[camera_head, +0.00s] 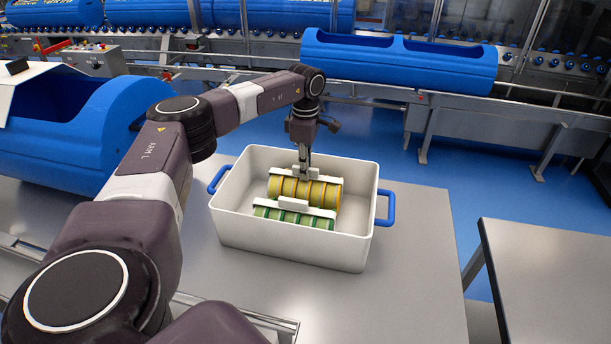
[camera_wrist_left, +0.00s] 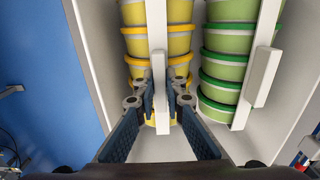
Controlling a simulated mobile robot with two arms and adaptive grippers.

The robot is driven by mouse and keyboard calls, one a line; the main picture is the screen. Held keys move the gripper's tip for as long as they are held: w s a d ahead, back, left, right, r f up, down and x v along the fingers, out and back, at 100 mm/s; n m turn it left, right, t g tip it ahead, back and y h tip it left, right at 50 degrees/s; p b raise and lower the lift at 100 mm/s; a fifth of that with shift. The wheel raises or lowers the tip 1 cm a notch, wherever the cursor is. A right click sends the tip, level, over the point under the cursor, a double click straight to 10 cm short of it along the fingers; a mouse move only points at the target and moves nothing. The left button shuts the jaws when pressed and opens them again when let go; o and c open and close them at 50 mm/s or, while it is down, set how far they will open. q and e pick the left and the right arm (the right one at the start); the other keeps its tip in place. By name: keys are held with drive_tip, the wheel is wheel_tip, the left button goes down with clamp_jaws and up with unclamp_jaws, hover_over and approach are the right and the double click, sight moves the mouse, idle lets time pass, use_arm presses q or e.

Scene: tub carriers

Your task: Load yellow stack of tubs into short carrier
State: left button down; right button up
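The yellow stack of tubs (camera_head: 325,192) lies on its side in a white bin (camera_head: 235,228), with a white strip and upright tab along it. In the left wrist view the yellow stack (camera_wrist_left: 180,43) runs up the middle. My left gripper (camera_head: 304,172) reaches down over this stack. In the left wrist view its fingertips (camera_wrist_left: 161,82) are close on both sides of the white tab and appear shut on it. A blue carrier (camera_head: 70,140) stands at the left on the table. My right gripper is not in view.
A green stack of tubs (camera_head: 292,219) lies beside the yellow one in the bin. The bin has blue handles (camera_head: 389,208). Another blue carrier (camera_head: 400,65) sits on the conveyor behind. A grey table (camera_head: 545,275) stands apart at the right. The table right of the bin is clear.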

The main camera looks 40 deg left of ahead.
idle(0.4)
use_arm(q)
drive_tip(key=shift+w+r, duration=0.1)
drive_tip(key=shift+w+a+r, duration=0.1)
drive_tip(key=shift+w+r, duration=0.05)
drive_tip(key=shift+r, duration=0.35)
wheel_tip(320, 180, up, 18)
drive_tip(key=b, duration=0.4)
drive_tip(key=w+d+m, duration=0.2)
drive_tip(key=d+m, duration=0.9)
drive_tip(key=d, duration=0.5)
drive_tip(key=s+d+f+m+b, duration=0.1)
drive_tip(key=s+d+f+m, duration=0.1)
drive_tip(key=s+d+m, duration=0.2)
drive_tip(key=s+d+f+m+b, duration=0.1)
drive_tip(key=s+d+m, duration=0.4)
drive_tip(key=d+m, duration=0.3)
drive_tip(key=shift+d+f+m, duration=0.35)
drive_tip(key=shift+d+m, duration=0.05)
drive_tip(key=shift+d, duration=1)
